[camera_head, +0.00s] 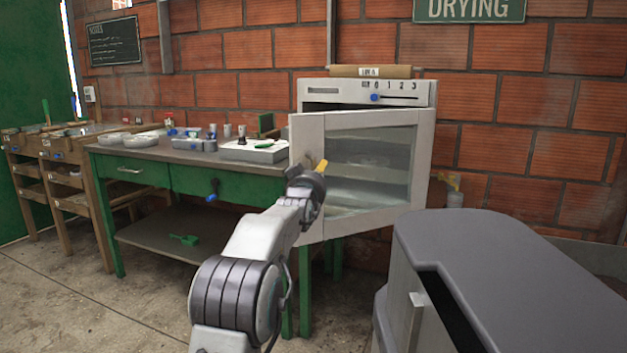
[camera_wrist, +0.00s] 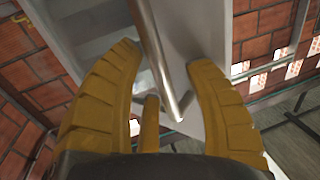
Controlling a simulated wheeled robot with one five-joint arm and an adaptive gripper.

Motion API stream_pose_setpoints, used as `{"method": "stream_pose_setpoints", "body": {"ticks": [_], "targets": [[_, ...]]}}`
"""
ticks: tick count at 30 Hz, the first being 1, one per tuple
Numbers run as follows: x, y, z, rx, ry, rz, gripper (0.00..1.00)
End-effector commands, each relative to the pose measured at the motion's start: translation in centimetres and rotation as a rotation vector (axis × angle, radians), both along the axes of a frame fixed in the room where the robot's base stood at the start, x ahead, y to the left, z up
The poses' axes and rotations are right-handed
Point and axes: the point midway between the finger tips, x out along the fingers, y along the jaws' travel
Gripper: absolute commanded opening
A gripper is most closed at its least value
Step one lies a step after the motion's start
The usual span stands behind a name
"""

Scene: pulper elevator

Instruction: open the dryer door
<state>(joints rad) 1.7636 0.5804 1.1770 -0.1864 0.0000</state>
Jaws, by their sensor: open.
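My gripper (camera_head: 321,166) is at the door's left side. In the head view the handle is mostly hidden by my gripper.
A green table (camera_head: 150,178) with trays and small containers stands left of the dryer. A grey-topped cabinet (camera_head: 500,255) stands close at the right front. Wooden racks (camera_head: 60,185) are at the far left. Concrete floor (camera_head: 100,310) is clear at lower left.

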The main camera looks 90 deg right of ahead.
Motion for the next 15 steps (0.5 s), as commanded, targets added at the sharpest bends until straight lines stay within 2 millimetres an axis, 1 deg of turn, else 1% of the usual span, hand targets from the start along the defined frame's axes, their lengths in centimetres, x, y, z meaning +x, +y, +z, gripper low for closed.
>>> {"method": "stream_pose_setpoints", "body": {"ticks": [5,8,15], "targets": [[0.1,0.6,0.1,0.0,0.0,0.0,0.47],[0.2,1.4,0.1,0.0,0.0,0.0,0.47],[0.8,4.2,0.1,0.0,0.0,0.0,0.47]]}}
